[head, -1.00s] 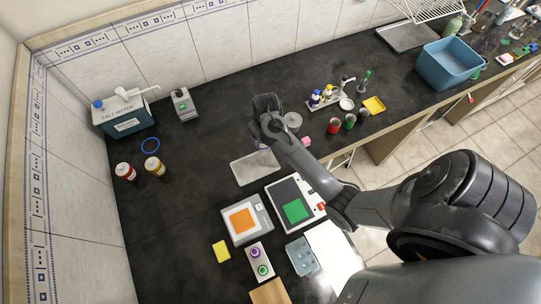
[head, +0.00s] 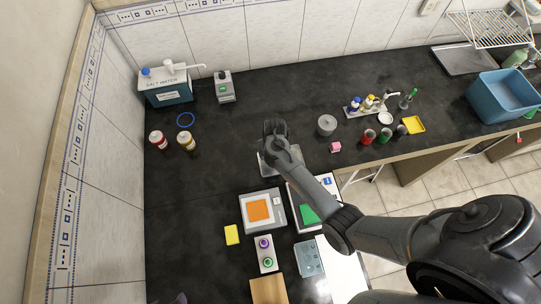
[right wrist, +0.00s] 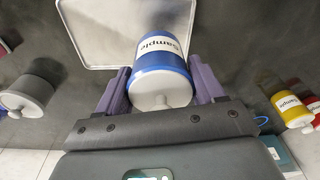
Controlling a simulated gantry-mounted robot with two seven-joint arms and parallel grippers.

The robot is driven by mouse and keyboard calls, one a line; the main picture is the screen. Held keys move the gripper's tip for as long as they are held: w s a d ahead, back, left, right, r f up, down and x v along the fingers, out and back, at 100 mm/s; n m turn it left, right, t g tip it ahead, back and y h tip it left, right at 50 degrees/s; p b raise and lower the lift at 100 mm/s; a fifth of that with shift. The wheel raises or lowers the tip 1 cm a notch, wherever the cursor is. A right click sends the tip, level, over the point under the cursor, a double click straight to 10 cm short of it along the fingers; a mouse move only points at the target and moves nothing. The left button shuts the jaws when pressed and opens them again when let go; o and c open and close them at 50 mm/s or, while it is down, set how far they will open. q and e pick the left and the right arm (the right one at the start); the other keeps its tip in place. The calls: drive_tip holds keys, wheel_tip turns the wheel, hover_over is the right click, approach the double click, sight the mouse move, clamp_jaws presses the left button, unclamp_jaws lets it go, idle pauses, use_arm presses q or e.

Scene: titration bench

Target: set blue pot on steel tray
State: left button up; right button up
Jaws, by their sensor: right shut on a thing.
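My right gripper (right wrist: 162,88) is shut on the blue pot (right wrist: 155,52), which has a white label reading "Sample" and a pale knobbed lid. In the head view my right gripper (head: 275,128) is at the far edge of the steel tray (head: 264,166), and my arm covers the pot and much of the tray. In the right wrist view the tray (right wrist: 82,32) lies just beyond the pot, whose label overlaps the tray's edge. I cannot tell whether they touch. A small purple-grey tip at the head view's bottom edge may be my left gripper (head: 180,298).
A grey lidded pot (head: 327,125) and a pink block (head: 335,147) stand right of the tray. A scale with an orange pad (head: 259,210) and a device with a green pad (head: 309,214) sit in front. Red and yellow jars (head: 188,141) stand left. Bare counter lies between.

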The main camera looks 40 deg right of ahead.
drive_tip(key=shift+w+a+f, duration=0.1)
drive_tip(key=shift+f, duration=2)
drive_tip(key=o, duration=1.2)
drive_tip(key=shift+f, duration=0.15)
